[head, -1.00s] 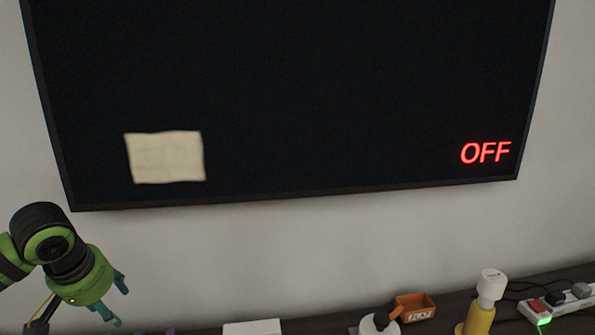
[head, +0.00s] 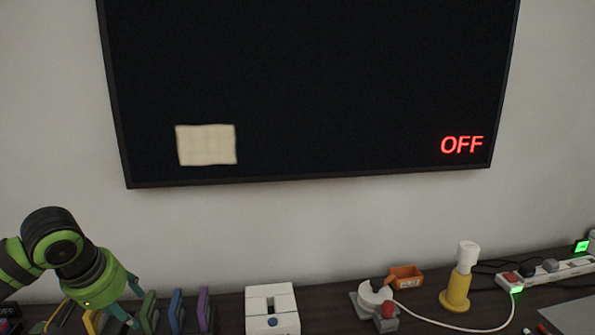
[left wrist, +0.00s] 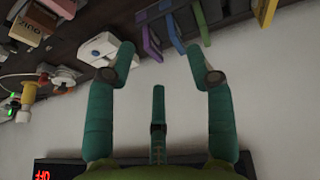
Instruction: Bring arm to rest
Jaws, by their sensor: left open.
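My left arm comes in from the left in the head view, and its green and black left gripper (head: 132,302) points down over the left part of the dark table. In the left wrist view the teal fingers (left wrist: 160,65) are spread apart with nothing between them. The gripper is near a row of coloured upright pieces, among them a green one (head: 149,311), a blue one (head: 177,310) and a purple one (head: 204,309). In the head view I cannot tell whether a finger touches them. My right gripper is not in view.
A wall screen (head: 310,90) shows a cream square and red OFF text. On the table (head: 340,300) stand a white box (head: 271,309), an orange tray (head: 405,277), a yellow-based white lamp-like object (head: 458,285) and a power strip (head: 555,270) with cables. The wall space below the screen is clear.

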